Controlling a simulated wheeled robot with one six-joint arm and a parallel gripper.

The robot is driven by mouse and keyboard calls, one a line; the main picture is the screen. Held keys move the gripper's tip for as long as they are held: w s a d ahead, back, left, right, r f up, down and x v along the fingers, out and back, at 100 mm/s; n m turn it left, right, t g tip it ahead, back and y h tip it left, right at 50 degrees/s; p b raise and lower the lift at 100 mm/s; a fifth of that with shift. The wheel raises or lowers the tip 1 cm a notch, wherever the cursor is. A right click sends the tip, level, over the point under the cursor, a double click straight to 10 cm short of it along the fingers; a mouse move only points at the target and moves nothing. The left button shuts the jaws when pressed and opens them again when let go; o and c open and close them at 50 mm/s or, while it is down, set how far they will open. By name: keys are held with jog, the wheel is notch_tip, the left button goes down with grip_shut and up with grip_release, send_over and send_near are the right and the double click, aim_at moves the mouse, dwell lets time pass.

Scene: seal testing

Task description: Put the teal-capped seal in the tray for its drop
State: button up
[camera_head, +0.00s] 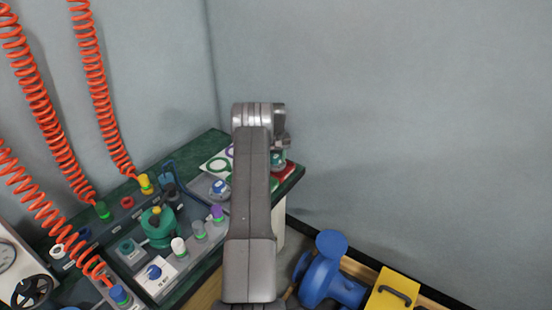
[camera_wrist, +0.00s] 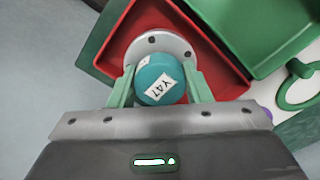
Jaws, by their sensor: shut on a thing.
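The teal-capped seal (camera_wrist: 155,80) is between my gripper's pale green fingers (camera_wrist: 159,72) in the wrist view. Its cap bears a white label that seems to read "YA7", and a grey flange with bolt holes spreads below. The flange lies over the inside of a red tray (camera_wrist: 220,68); I cannot tell whether it touches the tray floor. In the head view the seal's teal part (camera_head: 277,160) shows small beside my arm, near the red tray (camera_head: 288,171). My arm hides much of this spot.
A green tray (camera_wrist: 265,35) adjoins the red one. A white board with green and purple rings (camera_head: 217,166) lies to the left. A bench panel with several capped fittings (camera_head: 160,226) and orange coiled hoses (camera_head: 100,90) stands farther left. The grey wall is close behind.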

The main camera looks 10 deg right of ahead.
aim_at(276, 157)
jog(key=shift+f, duration=0.15)
jog(key=o, duration=1.3)
notch_tip(276, 157, up, 12)
jog(key=shift+f, duration=4.15)
